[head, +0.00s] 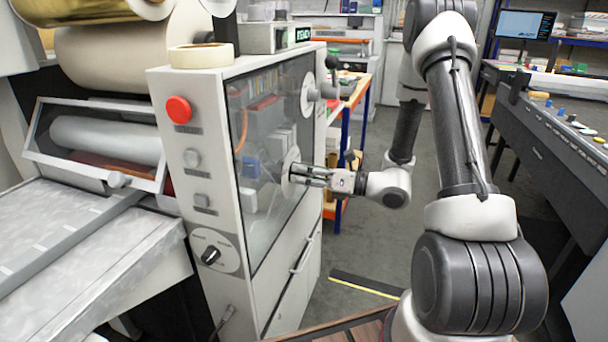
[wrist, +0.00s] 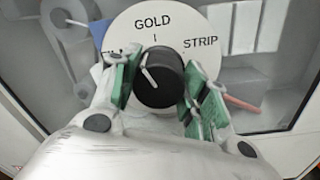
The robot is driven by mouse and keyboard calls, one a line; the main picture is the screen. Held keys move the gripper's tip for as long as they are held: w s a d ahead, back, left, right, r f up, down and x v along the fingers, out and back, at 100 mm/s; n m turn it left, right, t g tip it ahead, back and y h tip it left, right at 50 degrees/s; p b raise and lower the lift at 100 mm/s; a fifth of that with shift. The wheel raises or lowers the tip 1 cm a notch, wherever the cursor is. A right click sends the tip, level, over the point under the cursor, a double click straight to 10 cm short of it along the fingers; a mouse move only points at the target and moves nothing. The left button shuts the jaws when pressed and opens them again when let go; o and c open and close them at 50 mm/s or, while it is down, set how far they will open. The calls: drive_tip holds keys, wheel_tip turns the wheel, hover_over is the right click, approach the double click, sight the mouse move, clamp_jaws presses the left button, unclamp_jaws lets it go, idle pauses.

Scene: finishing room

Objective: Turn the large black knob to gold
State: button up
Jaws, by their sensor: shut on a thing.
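The large black knob (wrist: 160,82) sits on a round white dial plate (wrist: 153,25) in the wrist view. The plate reads GOLD at the top and STRIP at the right; the left label is mostly hidden by a finger. The knob's white pointer line tilts up and left, between the left label and the GOLD mark. My gripper (wrist: 158,84) is shut on the knob, a green-padded finger on each side. In the head view my gripper (head: 300,173) reaches the dial plate (head: 288,172) on the machine's glazed side; the knob itself is hard to make out there.
The machine's front panel (head: 180,220) has a red button (head: 178,110), two grey buttons and a smaller black knob (head: 211,255). A tape roll (head: 202,56) lies on top. A console (head: 560,130) stands at the right. Grey floor (head: 350,240) is open between them.

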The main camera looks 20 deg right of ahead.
drive_tip(key=shift+m, duration=2.3)
drive_tip(key=o, duration=1)
drive_tip(key=v, duration=1.2)
drive_tip(key=shift+s+f, duration=0.1)
drive_tip(key=shift+f, duration=0.1)
